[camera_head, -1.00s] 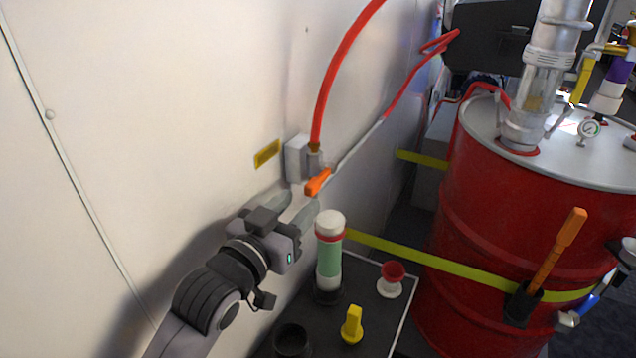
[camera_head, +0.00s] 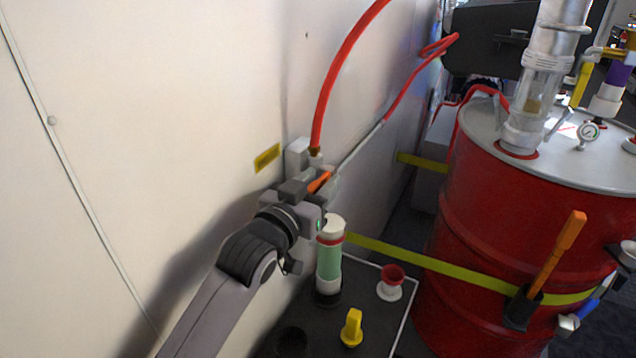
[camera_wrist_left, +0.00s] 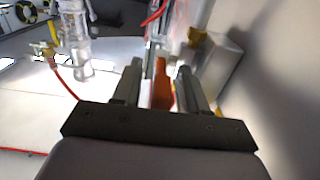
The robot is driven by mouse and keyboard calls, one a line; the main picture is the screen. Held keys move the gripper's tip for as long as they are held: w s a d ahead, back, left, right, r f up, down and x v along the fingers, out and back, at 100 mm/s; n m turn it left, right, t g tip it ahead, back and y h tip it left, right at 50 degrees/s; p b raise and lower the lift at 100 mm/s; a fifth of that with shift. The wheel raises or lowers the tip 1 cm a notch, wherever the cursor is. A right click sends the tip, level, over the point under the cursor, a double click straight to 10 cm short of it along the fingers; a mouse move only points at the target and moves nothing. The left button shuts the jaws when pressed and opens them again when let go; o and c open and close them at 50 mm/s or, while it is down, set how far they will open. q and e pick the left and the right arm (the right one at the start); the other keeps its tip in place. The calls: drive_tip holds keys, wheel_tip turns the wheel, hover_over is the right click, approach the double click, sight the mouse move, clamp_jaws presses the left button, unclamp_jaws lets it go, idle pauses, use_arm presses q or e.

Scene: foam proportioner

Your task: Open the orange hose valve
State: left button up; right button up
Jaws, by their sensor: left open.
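The orange hose valve handle (camera_head: 319,182) is on a fitting below a grey box (camera_head: 297,156) on the white wall, where the red hose (camera_head: 340,72) comes down. My left gripper (camera_head: 318,184) is at the valve and hides part of it. In the left wrist view the orange handle (camera_wrist_left: 161,84) shows between the two fingers of my left gripper (camera_wrist_left: 158,82), which stand apart on either side of it. I cannot tell whether either finger touches it. My right gripper is not in view.
A cart top (camera_head: 372,312) below the valve holds a green and white cylinder (camera_head: 329,265), a red and white knob (camera_head: 391,282) and a yellow handle (camera_head: 352,328). A red drum (camera_head: 480,250) stands at the right. A yellow strap (camera_head: 430,262) runs from the drum toward the wall.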

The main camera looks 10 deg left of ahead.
sight(327, 179)
use_arm(q)
clamp_jaws()
drive_tip(key=f+t+b, duration=0.2)
drive_tip(key=b, duration=0.3)
drive_tip(key=shift+h, duration=0.4)
drive_tip(key=t+b, duration=0.1)
drive_tip(key=b, duration=0.1)
drive_tip(key=f+t+b, duration=0.1)
drive_tip(key=b, duration=0.2)
drive_tip(key=shift+w+h+b, duration=0.15)
drive_tip(key=shift+h+b, duration=0.2)
drive_tip(key=shift+h, duration=0.05)
drive_tip(key=b, duration=0.1)
drive_tip(key=t+b, duration=0.1)
drive_tip(key=b, duration=0.1)
drive_tip(key=shift+w+d+f+t+h, duration=0.1)
drive_tip(key=shift+w+t+h, duration=0.05)
drive_tip(key=shift+t+h, duration=0.15)
drive_tip(key=shift+t+h+b, duration=0.4)
drive_tip(key=shift+b, duration=0.45)
unclamp_jaws()
drive_tip(key=shift+w, duration=0.1)
